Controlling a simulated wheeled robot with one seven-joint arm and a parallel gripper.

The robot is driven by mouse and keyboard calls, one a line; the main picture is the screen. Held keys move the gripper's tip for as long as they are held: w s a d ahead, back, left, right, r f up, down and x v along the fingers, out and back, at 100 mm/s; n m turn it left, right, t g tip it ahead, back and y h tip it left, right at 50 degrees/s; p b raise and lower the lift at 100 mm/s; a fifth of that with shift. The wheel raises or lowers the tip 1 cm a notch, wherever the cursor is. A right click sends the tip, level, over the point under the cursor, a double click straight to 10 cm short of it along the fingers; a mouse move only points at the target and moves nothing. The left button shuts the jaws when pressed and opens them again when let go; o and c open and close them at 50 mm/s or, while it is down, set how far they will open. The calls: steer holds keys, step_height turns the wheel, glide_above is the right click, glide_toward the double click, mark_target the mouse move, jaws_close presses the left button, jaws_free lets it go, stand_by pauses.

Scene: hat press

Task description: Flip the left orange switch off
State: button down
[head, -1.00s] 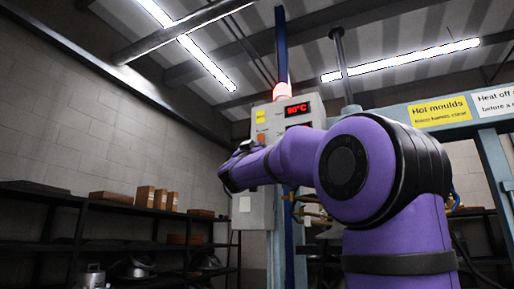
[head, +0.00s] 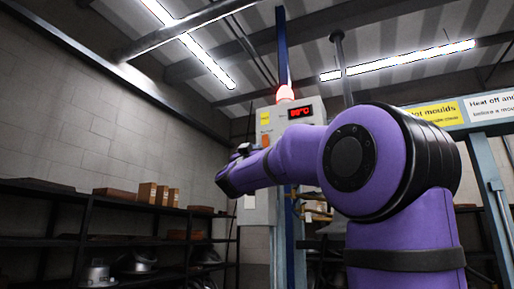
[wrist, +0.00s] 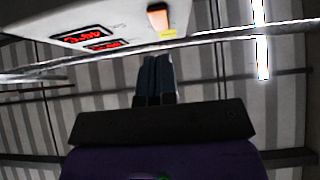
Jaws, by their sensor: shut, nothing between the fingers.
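A pale control box (head: 263,115) stands beyond my arm in the head view, with a red-lit temperature display. One orange switch (head: 265,140) shows on its left side, just above my purple forearm; the forearm covers the lower part of the box. In the wrist view an orange switch (wrist: 158,17) with a yellow label sits on the box face, right of two red displays. Whether it is the left one, and its position, I cannot tell. My gripper (wrist: 156,62) is shut and empty, its fingertips below the switch in that picture and apart from it.
A blue post (head: 283,50) stands behind the box, with a lit red lamp (head: 285,93) above it. A press frame with warning signs (head: 490,105) is at right. Dark shelves (head: 60,235) with boxes and metal moulds line the left wall.

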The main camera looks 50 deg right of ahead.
steer(key=d+f+v, duration=0.1)
steer(key=v, duration=0.6)
steer(key=shift+w+a+f, duration=0.1)
steer(key=shift+w, duration=0.05)
stand_by(0.4)
steer(key=a+f+n+t+y, duration=0.8)
steer(key=a+f+n+y, duration=0.8)
steer(key=f+y, duration=0.6)
steer(key=s+a+f+m+g+y, duration=0.1)
steer(key=s+f+g, duration=0.4)
steer(key=s+f, duration=0.5)
steer(key=s+a+f+g+y, duration=0.2)
steer(key=s+a+f+g, duration=0.2)
steer(key=s+f, duration=0.6)
steer(key=shift+a+f+m+g, duration=0.2)
steer(key=shift+f+m+g, duration=0.2)
steer(key=shift+g, duration=0.8)
